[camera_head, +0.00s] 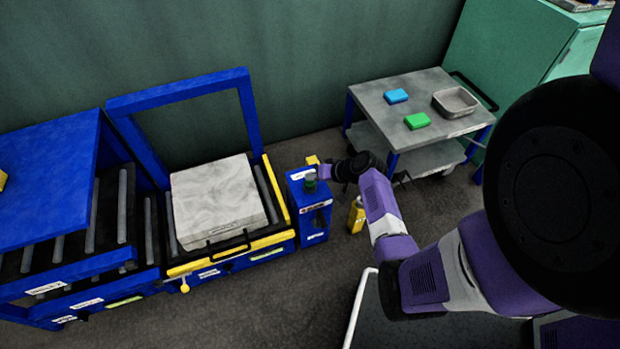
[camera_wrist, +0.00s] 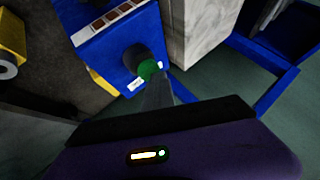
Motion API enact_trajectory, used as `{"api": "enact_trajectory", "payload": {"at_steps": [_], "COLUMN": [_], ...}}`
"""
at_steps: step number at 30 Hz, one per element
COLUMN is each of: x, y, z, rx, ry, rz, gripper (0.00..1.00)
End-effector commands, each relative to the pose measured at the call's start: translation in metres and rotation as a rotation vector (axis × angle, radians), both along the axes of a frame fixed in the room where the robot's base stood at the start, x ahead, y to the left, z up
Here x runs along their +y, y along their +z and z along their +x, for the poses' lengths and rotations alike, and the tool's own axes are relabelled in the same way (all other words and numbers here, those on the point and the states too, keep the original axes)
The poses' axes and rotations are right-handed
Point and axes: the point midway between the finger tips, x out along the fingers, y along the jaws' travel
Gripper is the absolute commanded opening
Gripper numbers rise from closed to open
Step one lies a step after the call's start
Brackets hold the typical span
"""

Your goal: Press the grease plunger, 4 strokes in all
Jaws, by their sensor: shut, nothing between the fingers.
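The grease plunger (camera_head: 310,182) is a short dark post with a green top on a blue box (camera_head: 315,218). In the wrist view the plunger (camera_wrist: 149,69) stands near the middle, with its green top facing me. My gripper (camera_head: 321,172) is at the upper right of the plunger in the head view. In the wrist view my gripper (camera_wrist: 155,80) is shut and empty, its fingertips overlapping the edge of the green top. I cannot tell whether they touch it. A strip of several small squares (camera_wrist: 111,20) lies along the box's top edge.
A blue press frame with a pale block (camera_head: 212,200) and a yellow-edged bed stands left of the box. A yellow container (camera_head: 356,215) stands on the floor to its right. A grey cart (camera_head: 380,95) at the back holds a blue block, a green block and a tray.

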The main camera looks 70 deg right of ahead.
Motion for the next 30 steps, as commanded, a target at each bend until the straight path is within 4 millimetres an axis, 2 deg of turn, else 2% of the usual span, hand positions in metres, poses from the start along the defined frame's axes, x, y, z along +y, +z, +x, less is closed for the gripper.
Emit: {"api": "enact_trajectory", "payload": {"at_steps": [12,24,30], "x": [0.002,0.001,0.001], "y": [0.022,0.024,0.037], "z": [0.0,0.0,0.0], "rx": [0.002,0.001,0.001], "ry": [0.001,0.001,0.001], "rz": [0.003,0.001,0.001], "gripper": [0.0,0.0,0.0]}}
